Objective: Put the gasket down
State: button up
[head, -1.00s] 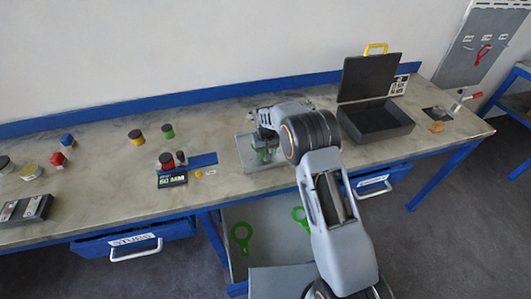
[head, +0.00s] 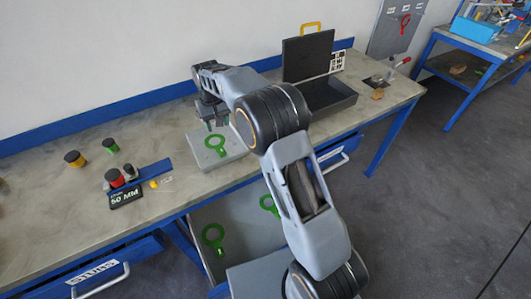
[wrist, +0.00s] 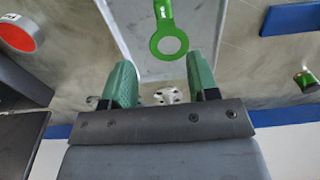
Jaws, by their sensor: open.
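The green gasket (head: 221,153), a ring with a tab, lies flat on a pale grey tray (head: 198,156) on the workbench. It also shows in the wrist view (wrist: 167,22), beyond and between my fingertips. My gripper (head: 213,122) is above the tray, a little behind the gasket and apart from it. Its two green fingers (wrist: 161,76) stand apart with nothing between them.
Two more green ring pieces (head: 213,238) (head: 269,204) lie on a grey surface below the bench top. An open black case (head: 330,97) stands right of my arm. Knobbed pieces and a "50 MM" block (head: 125,198) are left of the tray.

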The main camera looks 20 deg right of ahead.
jog(key=s+d+r+m+t, duration=0.1)
jog(key=s+d+r, duration=0.4)
jog(key=s, duration=0.5)
jog(key=s+d+r+m+t, duration=0.15)
jog(key=s+d+r, duration=0.3)
jog(key=s, duration=0.55)
jog(key=s+d+f+t, duration=0.1)
jog(key=s+d+f, duration=0.1)
jog(key=s, duration=0.7)
jog(key=shift+f+t, duration=0.15)
jog(key=shift+t, duration=0.2)
jog(key=shift+d, duration=0.1)
jog(key=shift+c, duration=0.2)
